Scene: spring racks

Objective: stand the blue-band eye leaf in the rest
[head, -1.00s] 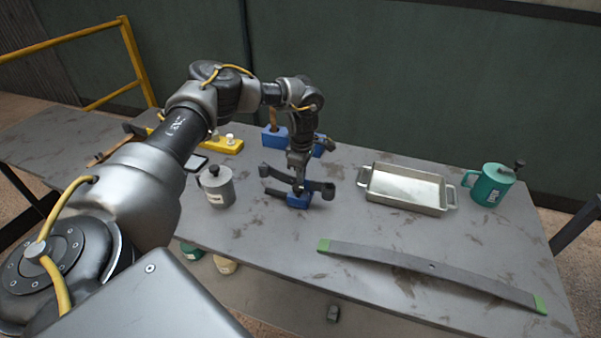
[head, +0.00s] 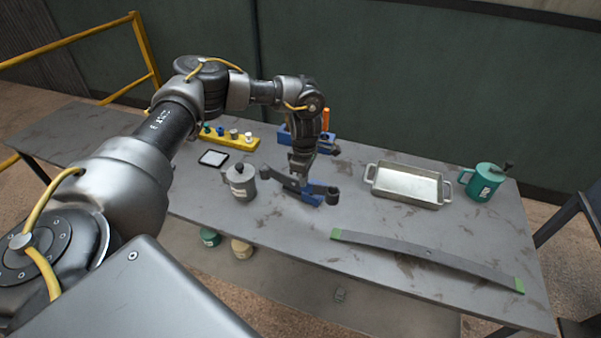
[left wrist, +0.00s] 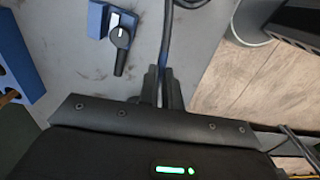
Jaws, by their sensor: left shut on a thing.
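A short dark leaf (head: 283,180) with an eye at each end is pinched in my left gripper (head: 300,176), which points down over the middle of the table. In the left wrist view the leaf (left wrist: 168,40) runs away from between the two fingertips (left wrist: 162,88). The left wrist view shows a blue block (left wrist: 97,20) with a dark lever beside the leaf. My right gripper is not in view.
A larger blue block (head: 292,136) with an orange-handled tool stands behind. A grey pot (head: 240,181) is at left, a yellow strip (head: 240,143) farther back. A metal tray (head: 408,199) and green mug (head: 482,184) are at right. A long green-ended leaf (head: 428,256) lies in front.

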